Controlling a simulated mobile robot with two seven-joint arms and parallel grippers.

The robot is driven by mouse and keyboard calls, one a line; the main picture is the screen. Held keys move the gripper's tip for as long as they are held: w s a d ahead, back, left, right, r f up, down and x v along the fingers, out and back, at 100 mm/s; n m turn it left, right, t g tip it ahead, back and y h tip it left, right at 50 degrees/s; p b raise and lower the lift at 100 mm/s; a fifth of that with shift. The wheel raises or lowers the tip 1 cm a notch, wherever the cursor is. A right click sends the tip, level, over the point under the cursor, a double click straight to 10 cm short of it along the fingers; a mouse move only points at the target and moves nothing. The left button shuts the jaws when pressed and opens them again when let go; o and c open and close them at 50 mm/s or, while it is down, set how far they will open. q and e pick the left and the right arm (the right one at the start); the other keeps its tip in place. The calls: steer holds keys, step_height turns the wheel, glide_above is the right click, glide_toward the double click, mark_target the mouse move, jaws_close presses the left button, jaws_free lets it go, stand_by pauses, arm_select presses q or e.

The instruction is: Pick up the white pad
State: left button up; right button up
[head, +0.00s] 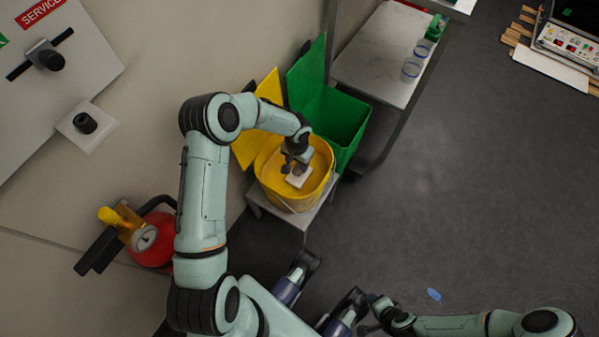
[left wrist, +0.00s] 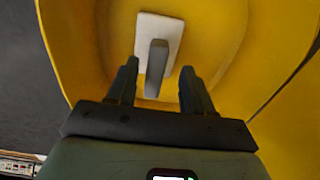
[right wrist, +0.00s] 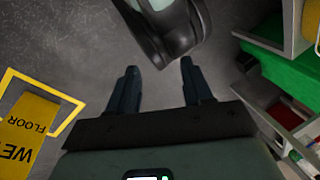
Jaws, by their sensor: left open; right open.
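The white pad (head: 298,181) lies inside the yellow bucket (head: 323,184). In the left wrist view the pad (left wrist: 172,28) is a pale rectangle with a grey upright grip (left wrist: 156,60) on it. My left gripper (left wrist: 158,72) is open above the bucket's inside. Its two fingers are on either side of the grey grip, with gaps visible on both sides. In the head view the left gripper (head: 295,165) partly covers the pad. My right gripper (right wrist: 159,72) is open and empty over the dark floor, away from the bucket.
The bucket stands on a small grey stool (head: 304,219), beside a green bin (head: 340,122) and the wall. A grey table (head: 378,52) stands behind. A red container (head: 150,252) is at left. A yellow floor sign (right wrist: 28,135) shows in the right wrist view. Floor at right is mostly clear.

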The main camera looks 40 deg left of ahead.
arm_select(q)
steer(key=f, duration=0.1)
steer(key=f+b, duration=0.1)
steer(key=f, duration=0.3)
steer(key=shift+w+d+f, duration=0.1)
steer(key=shift+w+d, duration=0.05)
steer(key=shift+d, duration=0.1)
arm_select(e)
steer(key=shift+w+d+f+t, duration=0.2)
steer(key=shift+w+d+f, duration=0.15)
steer(key=shift+w, duration=0.25)
steer(key=shift+w+d+f+t, duration=0.2)
steer(key=shift+w+f, duration=0.25)
steer(key=shift+w, duration=0.15)
arm_select(q)
jaws_close()
step_height(320, 180, up, 20)
steer(key=p, duration=0.4)
arm_select(e)
steer(key=s+a+r+g, duration=0.2)
steer(key=s+a+r, duration=0.1)
steer(key=s+r, duration=0.2)
steer(key=shift+s+a+r+y, duration=0.15)
steer(key=shift+s+y, duration=0.15)
steer(key=shift+s, duration=0.65)
